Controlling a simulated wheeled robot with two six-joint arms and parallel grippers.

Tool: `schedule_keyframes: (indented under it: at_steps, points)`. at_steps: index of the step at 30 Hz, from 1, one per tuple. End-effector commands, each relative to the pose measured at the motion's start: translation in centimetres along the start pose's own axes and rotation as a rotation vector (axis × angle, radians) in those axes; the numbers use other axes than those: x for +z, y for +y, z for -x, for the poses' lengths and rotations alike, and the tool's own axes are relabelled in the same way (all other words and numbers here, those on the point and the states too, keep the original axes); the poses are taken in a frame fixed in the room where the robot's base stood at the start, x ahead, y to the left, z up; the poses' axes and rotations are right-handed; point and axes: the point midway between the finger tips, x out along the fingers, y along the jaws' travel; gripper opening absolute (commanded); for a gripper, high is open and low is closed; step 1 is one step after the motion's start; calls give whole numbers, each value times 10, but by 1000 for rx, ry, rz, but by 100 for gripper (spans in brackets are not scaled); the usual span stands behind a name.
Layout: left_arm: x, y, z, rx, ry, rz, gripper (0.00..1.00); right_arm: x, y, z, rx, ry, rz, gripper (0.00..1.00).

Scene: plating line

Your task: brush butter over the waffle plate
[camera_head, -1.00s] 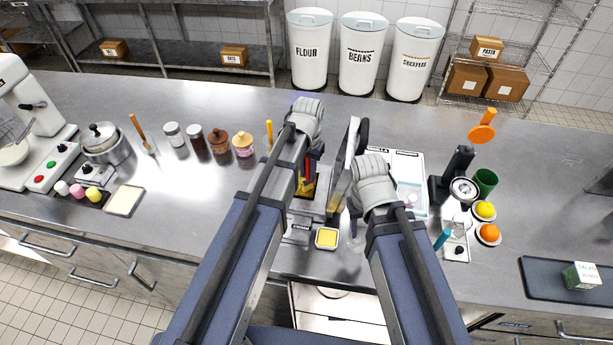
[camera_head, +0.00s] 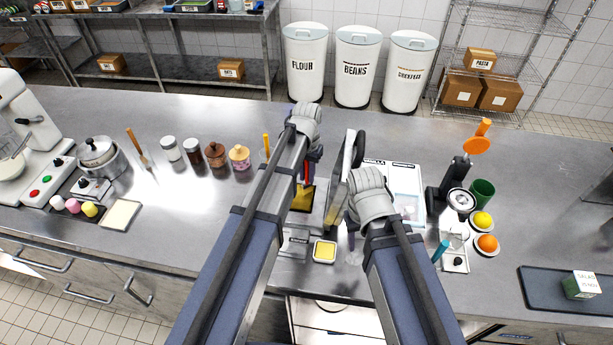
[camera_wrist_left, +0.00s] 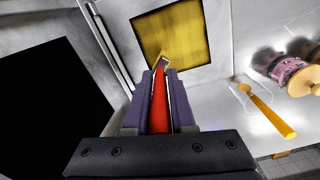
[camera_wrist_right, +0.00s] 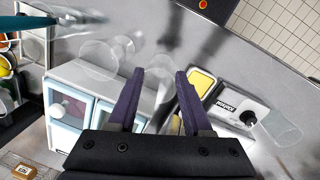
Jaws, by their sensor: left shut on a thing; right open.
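My left gripper (camera_wrist_left: 160,75) is shut on the red handle of a brush (camera_wrist_left: 159,106). The brush's pale tip is over the near edge of the yellow waffle plate (camera_wrist_left: 185,35) in its dark frame; whether it touches I cannot tell. In the head view the waffle plate (camera_head: 301,203) is partly hidden behind my left arm. A small dish of yellow butter (camera_head: 324,251) stands in front of the waffle iron, and it also shows in the right wrist view (camera_wrist_right: 202,82). My right gripper (camera_wrist_right: 158,76) is open and empty above the counter, right of the iron's raised lid (camera_head: 338,190).
A white box-like unit (camera_head: 408,190) stands right of the iron. Clear glasses (camera_wrist_right: 98,58) stand close to my right gripper. Jars (camera_head: 239,157) and a yellow-handled tool (camera_wrist_left: 272,114) are to the left.

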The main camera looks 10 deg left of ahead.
Motion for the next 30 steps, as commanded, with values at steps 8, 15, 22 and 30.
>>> schedule_keyframes:
  at_steps: [8, 15, 22, 30]
  points:
    - [-21, -5, -1, 0, 0, 0, 0, 0, 0, -1, 0, 0, 0, 50]
    - [-34, -8, -1, 0, 0, 0, 0, 0, 0, -1, 0, 0, 0, 50]
    - [-33, -12, 0, 0, 0, 1, 0, 0, 0, -1, 0, 0, 0, 50]
    - [-30, -22, 1, 0, 0, 0, 0, 0, 0, 1, 0, 0, 0, 50]
